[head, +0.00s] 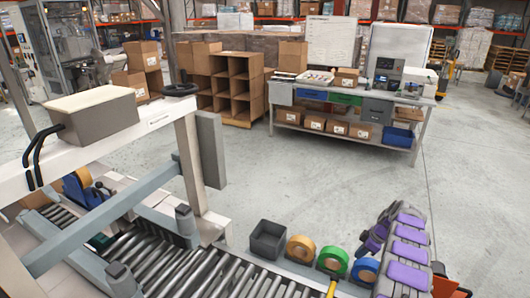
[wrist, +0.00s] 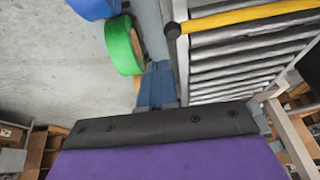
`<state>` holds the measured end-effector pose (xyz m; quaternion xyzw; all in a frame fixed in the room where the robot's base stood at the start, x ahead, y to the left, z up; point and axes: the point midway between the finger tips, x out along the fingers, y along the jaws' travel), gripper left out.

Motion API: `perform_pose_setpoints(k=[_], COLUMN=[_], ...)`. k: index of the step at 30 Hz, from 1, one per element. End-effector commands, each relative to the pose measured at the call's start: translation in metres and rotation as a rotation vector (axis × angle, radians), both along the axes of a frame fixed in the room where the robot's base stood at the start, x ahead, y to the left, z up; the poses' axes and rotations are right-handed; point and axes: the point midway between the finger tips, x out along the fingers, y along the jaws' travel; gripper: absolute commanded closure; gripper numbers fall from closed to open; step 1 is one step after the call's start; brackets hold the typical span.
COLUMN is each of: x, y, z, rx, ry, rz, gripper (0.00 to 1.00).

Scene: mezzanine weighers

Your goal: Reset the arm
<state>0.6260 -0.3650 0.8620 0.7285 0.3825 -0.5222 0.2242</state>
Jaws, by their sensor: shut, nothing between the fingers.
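My arm is folded at the lower right of the head view, grey with purple panels. My gripper (head: 374,238) is at its upper left end, above the floor side of the conveyor edge and near the blue tape roll (head: 365,271). In the wrist view my gripper (wrist: 165,125) fills the bottom as a purple surface with a dark front edge. It is shut and holds nothing.
A roller conveyor (head: 205,268) runs along the front. A grey bin (head: 267,240), an orange tape roll (head: 300,248) and a green tape roll (head: 332,262) line its far edge. A workbench (head: 350,105) stands farther back. The floor between is clear.

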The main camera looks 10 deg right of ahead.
Motion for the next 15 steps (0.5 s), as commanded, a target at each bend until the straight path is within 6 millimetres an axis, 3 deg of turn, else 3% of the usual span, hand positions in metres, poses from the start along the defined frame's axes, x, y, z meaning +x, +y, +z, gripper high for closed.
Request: perform_pose_setpoints(k=[5, 15], x=[0.005, -0.002], y=[0.020, 0.107], z=[0.028, 0.126], rx=[0.004, 0.004], ry=[0.025, 0.138], rz=[-0.026, -0.151], gripper=[1.00, 1.00])
